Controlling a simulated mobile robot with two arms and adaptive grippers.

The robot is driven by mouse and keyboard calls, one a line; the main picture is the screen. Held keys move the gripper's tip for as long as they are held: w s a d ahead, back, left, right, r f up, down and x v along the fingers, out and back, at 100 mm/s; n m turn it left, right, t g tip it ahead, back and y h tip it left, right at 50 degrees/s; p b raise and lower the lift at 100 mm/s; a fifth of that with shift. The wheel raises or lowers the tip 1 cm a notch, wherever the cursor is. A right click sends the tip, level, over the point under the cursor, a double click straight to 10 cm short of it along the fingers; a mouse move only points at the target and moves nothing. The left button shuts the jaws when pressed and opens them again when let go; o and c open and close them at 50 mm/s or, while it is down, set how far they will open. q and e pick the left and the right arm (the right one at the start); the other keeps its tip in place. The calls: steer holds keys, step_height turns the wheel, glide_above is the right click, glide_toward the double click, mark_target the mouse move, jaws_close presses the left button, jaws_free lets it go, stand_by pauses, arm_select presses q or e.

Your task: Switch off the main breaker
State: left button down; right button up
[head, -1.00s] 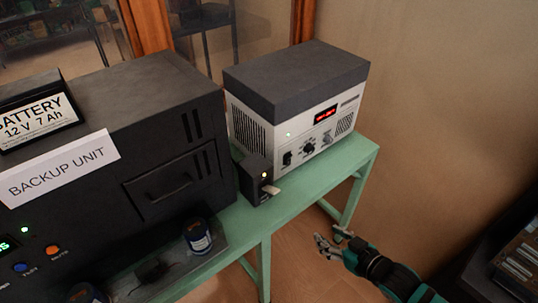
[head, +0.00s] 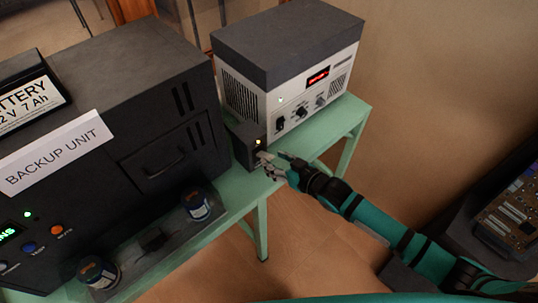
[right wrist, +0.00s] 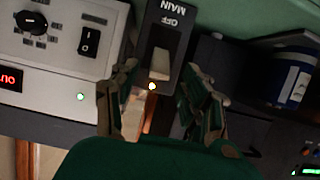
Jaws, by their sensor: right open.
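The main breaker (head: 243,145) is a small dark box on the green bench, between the backup unit and the power supply. In the right wrist view its dark face (right wrist: 178,30) reads "MAIN" and "OFF", upside down. My right gripper (head: 272,165) is at the front of the breaker. In the right wrist view its open fingers (right wrist: 163,88) stand either side of the lever; contact cannot be told. My left gripper is not in view.
The power supply (head: 325,100), with a lit red display, stands right behind the breaker. The black backup unit (head: 110,120) stands to the left. Blue cans (head: 197,205) stand in front of it. The bench's right end (head: 352,112) is clear.

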mark_target(269, 156)
steer(key=shift+x, duration=1.9)
jaws_close()
